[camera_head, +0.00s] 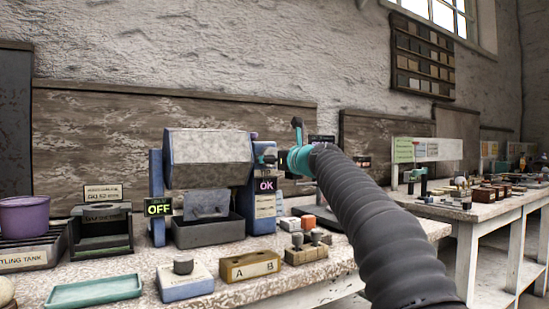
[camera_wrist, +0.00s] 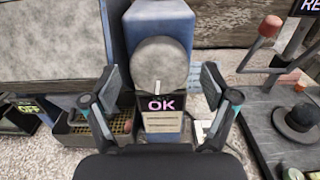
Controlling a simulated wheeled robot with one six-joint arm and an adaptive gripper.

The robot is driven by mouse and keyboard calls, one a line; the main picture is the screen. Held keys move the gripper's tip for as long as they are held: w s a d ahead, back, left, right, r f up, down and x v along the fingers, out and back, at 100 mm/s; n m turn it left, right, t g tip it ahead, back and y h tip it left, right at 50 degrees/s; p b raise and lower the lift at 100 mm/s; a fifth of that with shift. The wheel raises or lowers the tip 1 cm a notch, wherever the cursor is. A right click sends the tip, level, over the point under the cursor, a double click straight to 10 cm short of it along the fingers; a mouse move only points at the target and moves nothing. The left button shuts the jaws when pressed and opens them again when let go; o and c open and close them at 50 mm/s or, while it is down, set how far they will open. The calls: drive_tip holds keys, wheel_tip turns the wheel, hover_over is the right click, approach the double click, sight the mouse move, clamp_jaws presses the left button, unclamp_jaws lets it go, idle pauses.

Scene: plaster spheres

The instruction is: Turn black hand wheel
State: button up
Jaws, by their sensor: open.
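In the wrist view a round, mottled grey wheel-like disc (camera_wrist: 158,62) with a short white mark low on its face sits on the blue end post (camera_wrist: 160,18) of a drum machine. It looks grey rather than black here. My gripper (camera_wrist: 160,84) is open, one finger on each side of the disc, with nothing held; I cannot tell whether the fingers touch it. In the head view my gripper (camera_head: 283,159) is at the right end of the machine's grey drum (camera_head: 208,158), and the disc is hidden there.
An "OK" sign (camera_head: 265,185) is on the right post and an "OFF" sign (camera_head: 158,207) on the left. A grey bin (camera_head: 209,232) is under the drum. A stand with a red-tipped peg (camera_wrist: 270,26) and a dark domed piece (camera_wrist: 300,122) is close on the right.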

drive_tip(key=shift+c, duration=0.2)
drive_tip(key=c, duration=1.1)
